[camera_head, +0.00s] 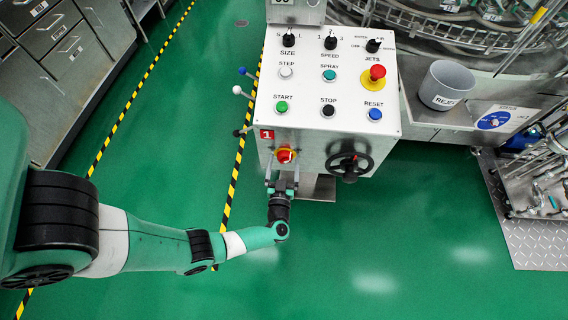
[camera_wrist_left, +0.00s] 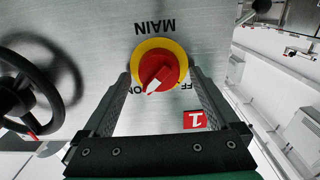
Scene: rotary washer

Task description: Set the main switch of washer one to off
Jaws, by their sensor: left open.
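The main switch is a red knob on a yellow ring on the front face of washer one's control box; it shows in the head view (camera_head: 286,155) and in the left wrist view (camera_wrist_left: 158,68). The wrist view is upside down, with MAIN above the knob and partly covered ON and OFF lettering below. The knob's white pointer is angled to the lower left there, toward the ON side. My left gripper (camera_head: 282,184) is open, its fingers on either side of the knob in the wrist view (camera_wrist_left: 162,80). Contact cannot be told. My right gripper is out of view.
A black handwheel (camera_head: 349,163) sits right of the switch on the same face. The control box top (camera_head: 330,92) carries buttons and a red emergency stop (camera_head: 377,73). Coloured-knob levers (camera_head: 238,90) stick out on its left. A reject bin (camera_head: 446,86) stands right. Green floor in front is clear.

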